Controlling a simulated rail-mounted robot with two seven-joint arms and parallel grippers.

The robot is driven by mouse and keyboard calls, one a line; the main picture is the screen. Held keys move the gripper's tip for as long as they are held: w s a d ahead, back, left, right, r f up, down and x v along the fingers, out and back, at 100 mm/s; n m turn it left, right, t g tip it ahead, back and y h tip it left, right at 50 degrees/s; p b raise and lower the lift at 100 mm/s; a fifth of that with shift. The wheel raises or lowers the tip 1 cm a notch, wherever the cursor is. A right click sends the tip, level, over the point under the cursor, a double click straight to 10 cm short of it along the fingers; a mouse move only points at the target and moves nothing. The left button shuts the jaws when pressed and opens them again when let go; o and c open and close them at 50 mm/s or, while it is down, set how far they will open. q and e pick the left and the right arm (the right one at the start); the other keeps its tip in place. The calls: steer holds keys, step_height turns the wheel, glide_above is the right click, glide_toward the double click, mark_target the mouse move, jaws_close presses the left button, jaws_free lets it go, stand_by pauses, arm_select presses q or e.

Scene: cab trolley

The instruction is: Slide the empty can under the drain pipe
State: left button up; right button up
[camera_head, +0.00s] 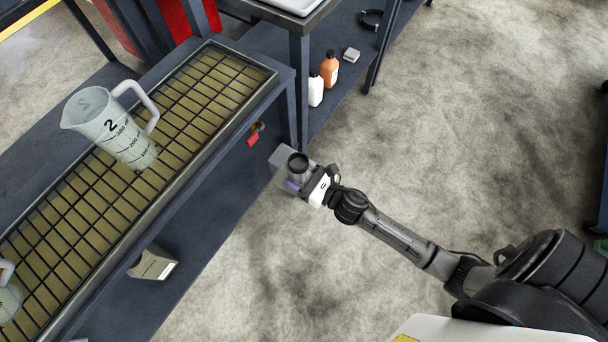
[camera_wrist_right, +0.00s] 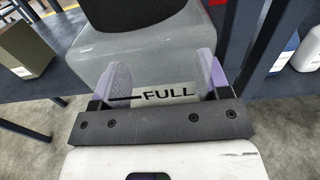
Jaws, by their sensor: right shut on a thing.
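My right gripper (camera_head: 297,184) is shut on a translucent grey can (camera_head: 281,157) with a black cap, held beside the corner of the rack bench. In the right wrist view my right gripper (camera_wrist_right: 162,70) has one purple-grey finger on each side of the can (camera_wrist_right: 135,50). A label reading FULL shows on the can between the fingers. A small valve with a red handle (camera_head: 253,138) hangs under the bench edge, left of the can; I take it for the drain pipe's outlet. A beige-grey can (camera_head: 154,263) with a label stands on the lower shelf. My left gripper is out of view.
A measuring jug (camera_head: 112,130) stands on the grid-topped bench (camera_head: 60,235). A white bottle (camera_head: 315,90) and an orange bottle (camera_head: 330,68) stand on another bench's low shelf. A bench leg is close behind the held can. The concrete floor to the right is clear.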

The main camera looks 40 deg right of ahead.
mark_target(277, 162)
steer(key=shift+x, duration=2.3)
steer(key=shift+b+x, duration=0.4)
steer(key=shift+x, duration=1)
steer(key=b+x, duration=0.1)
steer(key=x, duration=0.5)
steer(key=shift+f+b, duration=0.2)
steer(key=shift+b, duration=0.15)
steer(key=o, duration=1.4)
